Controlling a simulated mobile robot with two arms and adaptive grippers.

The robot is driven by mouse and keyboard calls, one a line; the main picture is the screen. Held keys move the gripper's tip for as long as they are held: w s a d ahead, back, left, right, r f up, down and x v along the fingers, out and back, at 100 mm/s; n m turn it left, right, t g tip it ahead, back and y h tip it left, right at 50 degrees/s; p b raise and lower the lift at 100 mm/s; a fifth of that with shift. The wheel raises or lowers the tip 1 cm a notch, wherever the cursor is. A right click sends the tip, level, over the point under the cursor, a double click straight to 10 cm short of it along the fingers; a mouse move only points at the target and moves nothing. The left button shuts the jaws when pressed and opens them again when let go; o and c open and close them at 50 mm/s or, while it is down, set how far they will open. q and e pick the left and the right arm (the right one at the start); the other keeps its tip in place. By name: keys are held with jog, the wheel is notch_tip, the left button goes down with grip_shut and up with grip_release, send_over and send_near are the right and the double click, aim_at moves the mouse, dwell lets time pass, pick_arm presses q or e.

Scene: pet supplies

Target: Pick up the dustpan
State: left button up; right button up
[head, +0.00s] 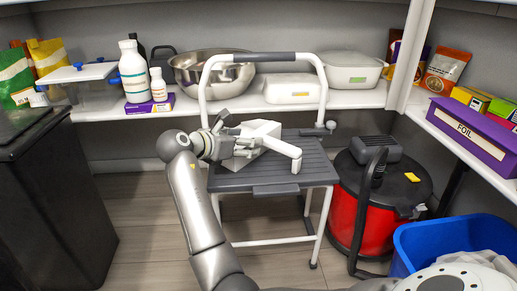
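A pale grey-white object that looks like the dustpan (262,131) lies on the dark top of the step stool (268,171). A light handle-like part reaches right and bends down at its end. My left gripper (238,142) is at the left side of the dustpan, overlapping it in the head view. The fingers are small and blend with the dustpan, so I cannot tell whether they touch it or are closed on it. Part of the dustpan is hidden behind the gripper. My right gripper is not in view.
A shelf (352,98) behind the stool holds a metal bowl (212,73), white containers and bottles. A red and black vacuum (376,205) stands right of the stool, near a blue bin (432,243). A black cabinet (45,200) is at left. Floor shows between cabinet and stool.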

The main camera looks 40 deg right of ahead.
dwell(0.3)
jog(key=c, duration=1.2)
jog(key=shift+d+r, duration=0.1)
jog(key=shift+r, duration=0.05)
